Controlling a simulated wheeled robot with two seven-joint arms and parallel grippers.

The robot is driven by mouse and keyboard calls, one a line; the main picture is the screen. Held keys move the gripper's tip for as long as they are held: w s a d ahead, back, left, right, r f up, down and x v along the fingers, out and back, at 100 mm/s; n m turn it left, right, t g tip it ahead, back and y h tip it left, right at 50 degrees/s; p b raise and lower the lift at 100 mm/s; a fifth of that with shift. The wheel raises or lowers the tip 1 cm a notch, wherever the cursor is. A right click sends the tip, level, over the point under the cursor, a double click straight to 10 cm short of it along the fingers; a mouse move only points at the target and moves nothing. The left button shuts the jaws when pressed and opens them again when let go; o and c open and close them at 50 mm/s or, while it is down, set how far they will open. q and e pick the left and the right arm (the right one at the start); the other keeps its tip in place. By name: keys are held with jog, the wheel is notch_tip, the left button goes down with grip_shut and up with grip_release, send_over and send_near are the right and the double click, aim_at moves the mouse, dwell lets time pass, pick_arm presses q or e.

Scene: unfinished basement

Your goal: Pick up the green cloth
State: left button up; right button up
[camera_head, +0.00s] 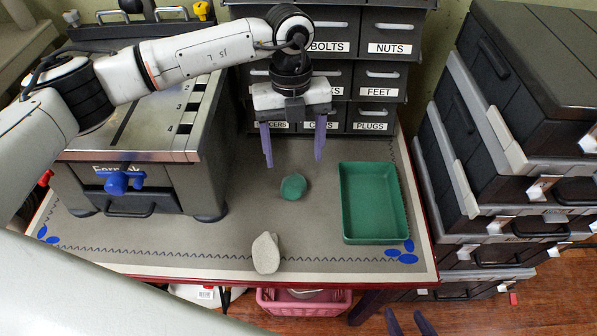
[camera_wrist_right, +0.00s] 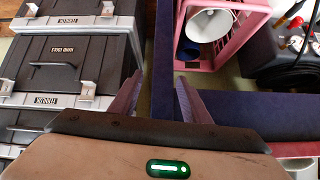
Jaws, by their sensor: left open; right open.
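A small rounded green lump (camera_head: 293,187), which looks like the bunched green cloth, lies on the grey mat of the table between the workbench unit and a green tray (camera_head: 347,238). My left gripper (camera_head: 293,162) points down above and slightly behind the lump. It is open and empty, with its purple fingers apart. My right gripper (camera_head: 405,314) shows only as purple fingertips at the bottom of the head view, beyond the table's front edge. In the right wrist view its fingers (camera_wrist_right: 159,78) are apart with nothing between them.
A pale grey lump (camera_head: 266,253) lies near the front edge of the mat. Labelled drawers (camera_head: 391,48) stand behind, and stacked dark cases (camera_head: 480,150) stand at the right. A pink crate (camera_head: 285,303) sits below the table's front edge.

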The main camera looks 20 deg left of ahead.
aim_at(293, 181)
pick_arm(q)
jog(key=f, duration=0.1)
jog(key=s+f, duration=0.1)
jog(key=f, duration=0.1)
jog(key=shift+s+d, duration=0.1)
jog(key=shift+s+f+p, duration=0.15)
jog(key=shift+f+p, duration=0.4)
jog(key=shift+f, duration=2.2)
jog(key=c, duration=1.1)
